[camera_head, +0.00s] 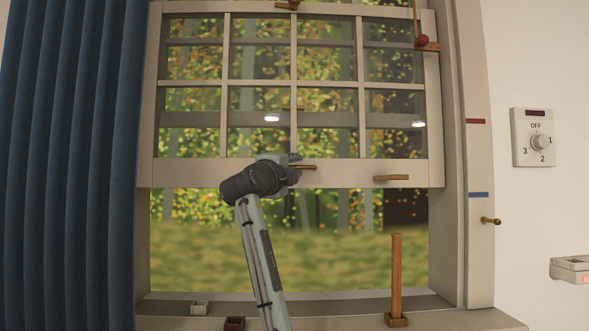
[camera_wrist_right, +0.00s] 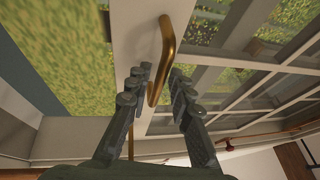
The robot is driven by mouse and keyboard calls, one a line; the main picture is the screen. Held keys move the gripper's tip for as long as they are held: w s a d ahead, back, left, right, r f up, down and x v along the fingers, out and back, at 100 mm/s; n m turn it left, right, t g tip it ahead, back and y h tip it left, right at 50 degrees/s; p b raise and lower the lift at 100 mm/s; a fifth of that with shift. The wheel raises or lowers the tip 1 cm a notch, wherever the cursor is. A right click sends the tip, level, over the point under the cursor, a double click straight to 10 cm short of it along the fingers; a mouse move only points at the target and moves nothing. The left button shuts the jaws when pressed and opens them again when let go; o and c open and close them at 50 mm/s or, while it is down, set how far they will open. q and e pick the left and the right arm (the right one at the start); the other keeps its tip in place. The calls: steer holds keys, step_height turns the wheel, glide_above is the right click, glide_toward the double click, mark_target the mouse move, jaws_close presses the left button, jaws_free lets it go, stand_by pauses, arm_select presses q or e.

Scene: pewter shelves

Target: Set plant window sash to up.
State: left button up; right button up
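The window sash (camera_head: 200,172) is a pale frame with several panes. In the head view its bottom rail is well above the sill, with an open gap below. A brass handle (camera_head: 305,167) is on the rail near its middle; a second brass handle (camera_head: 391,178) is further right. My right gripper (camera_head: 292,164) is at the middle handle, its fingers partly hidden by the wrist. In the right wrist view, the gripper's fingers (camera_wrist_right: 158,82) are apart, with the brass handle (camera_wrist_right: 168,45) reaching between them. Firm contact cannot be seen. My left gripper is out of view.
A blue curtain (camera_head: 70,160) hangs at the left. A wooden stick (camera_head: 396,270) stands upright on the sill. The right jamb has a red mark (camera_head: 475,121), a blue mark (camera_head: 479,194) and a brass peg (camera_head: 491,221). A dial (camera_head: 541,142) is on the right wall.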

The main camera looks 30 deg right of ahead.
steer(key=shift+o, duration=0.4)
steer(key=v, duration=1.2)
